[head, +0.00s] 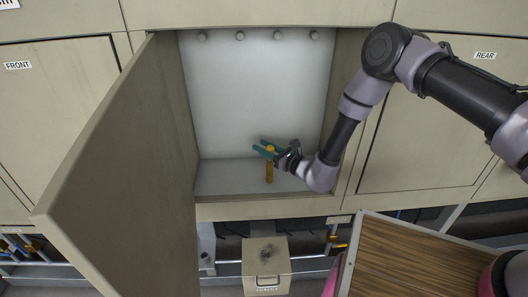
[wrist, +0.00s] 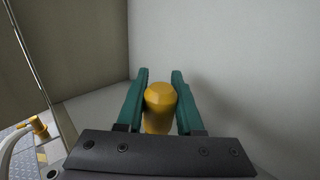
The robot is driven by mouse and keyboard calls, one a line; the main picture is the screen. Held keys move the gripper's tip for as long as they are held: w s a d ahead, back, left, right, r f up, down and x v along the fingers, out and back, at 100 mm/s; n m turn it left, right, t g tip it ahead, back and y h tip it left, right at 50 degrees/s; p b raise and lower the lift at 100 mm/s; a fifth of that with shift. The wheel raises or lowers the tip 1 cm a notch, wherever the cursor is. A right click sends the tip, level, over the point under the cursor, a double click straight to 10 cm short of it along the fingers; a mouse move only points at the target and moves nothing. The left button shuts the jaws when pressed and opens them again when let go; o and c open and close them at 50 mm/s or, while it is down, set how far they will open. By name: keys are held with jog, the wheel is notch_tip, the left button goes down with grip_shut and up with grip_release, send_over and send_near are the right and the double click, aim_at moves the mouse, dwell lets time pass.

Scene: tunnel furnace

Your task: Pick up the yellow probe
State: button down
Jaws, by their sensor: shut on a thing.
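The yellow probe (head: 269,171) is an upright yellow cylinder inside the open cabinet compartment in the head view. Its foot shows at the compartment floor; I cannot tell whether it touches or hangs just above it. My gripper (head: 265,149) has teal fingers and reaches in from the right around the probe's upper part. In the wrist view, the probe's rounded yellow top (wrist: 160,97) sits between the two teal fingers of my gripper (wrist: 161,88), which are shut on it. The lower part of the probe is hidden there by the gripper's dark body.
The compartment's pale floor (head: 228,178) is otherwise bare, with several round knobs high on its back wall. An open door (head: 125,170) stands along the left. A box (head: 266,262) is below the opening, and a wood-grain surface (head: 410,262) is at lower right.

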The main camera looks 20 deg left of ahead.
notch_tip(320, 180, up, 16)
jog(key=shift+r, duration=0.2)
dwell(0.4)
notch_tip(320, 180, up, 10)
dwell(1.3)
jog(key=s+d, duration=0.4)
jog(key=s, duration=0.4)
jog(key=shift+s+d, duration=0.4)
dwell(0.9)
